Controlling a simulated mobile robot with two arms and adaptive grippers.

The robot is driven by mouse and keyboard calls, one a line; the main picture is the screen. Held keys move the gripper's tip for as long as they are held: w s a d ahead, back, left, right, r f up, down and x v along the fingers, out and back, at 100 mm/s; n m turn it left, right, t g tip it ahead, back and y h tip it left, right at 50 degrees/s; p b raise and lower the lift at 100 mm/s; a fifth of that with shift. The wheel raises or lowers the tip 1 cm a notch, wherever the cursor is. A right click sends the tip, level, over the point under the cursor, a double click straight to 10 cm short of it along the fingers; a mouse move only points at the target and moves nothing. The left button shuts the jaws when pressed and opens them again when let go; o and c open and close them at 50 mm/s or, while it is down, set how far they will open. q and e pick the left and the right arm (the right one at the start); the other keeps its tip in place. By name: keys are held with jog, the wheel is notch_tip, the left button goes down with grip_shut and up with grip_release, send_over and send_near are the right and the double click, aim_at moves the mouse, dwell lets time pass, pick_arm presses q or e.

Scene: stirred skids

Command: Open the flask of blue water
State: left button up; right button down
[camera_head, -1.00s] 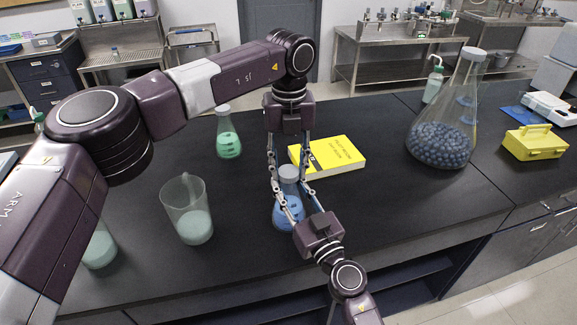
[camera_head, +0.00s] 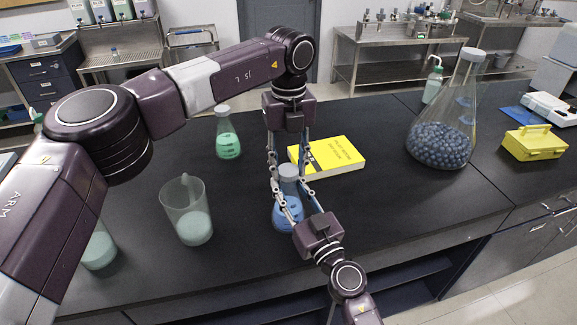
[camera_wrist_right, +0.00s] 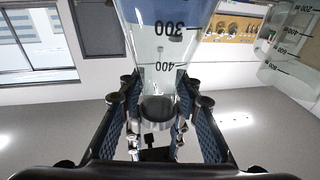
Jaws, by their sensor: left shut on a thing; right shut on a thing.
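The flask of blue water (camera_head: 289,214) stands upright on the black bench, with a grey cap (camera_head: 288,172) on its neck. My left gripper (camera_head: 287,178) reaches straight down from above, its fingers shut on the cap. My right gripper (camera_head: 292,192) comes from the front, its fingers shut around the flask's neck below the cap. In the right wrist view the flask (camera_wrist_right: 165,45) appears inverted, with its graduation marks and blue water at the top. The dark cap (camera_wrist_right: 157,108) shows there between the fingers. Fingers partly hide the neck.
A yellow book (camera_head: 328,157) lies just right of the flask. A green flask (camera_head: 228,142) and a beaker (camera_head: 188,212) stand to the left. A large flask of dark balls (camera_head: 441,138) and a yellow box (camera_head: 534,143) are at right. The bench's front right is clear.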

aim_at(289, 170)
pick_arm(q)
jog(key=shift+r, duration=0.85)
jog(key=shift+r, duration=0.1)
jog(key=shift+r, duration=1.95)
pick_arm(e)
jog(key=c, duration=1.4)
grip_release()
jog(key=shift+o, duration=0.2)
jog(key=shift+s, duration=0.1)
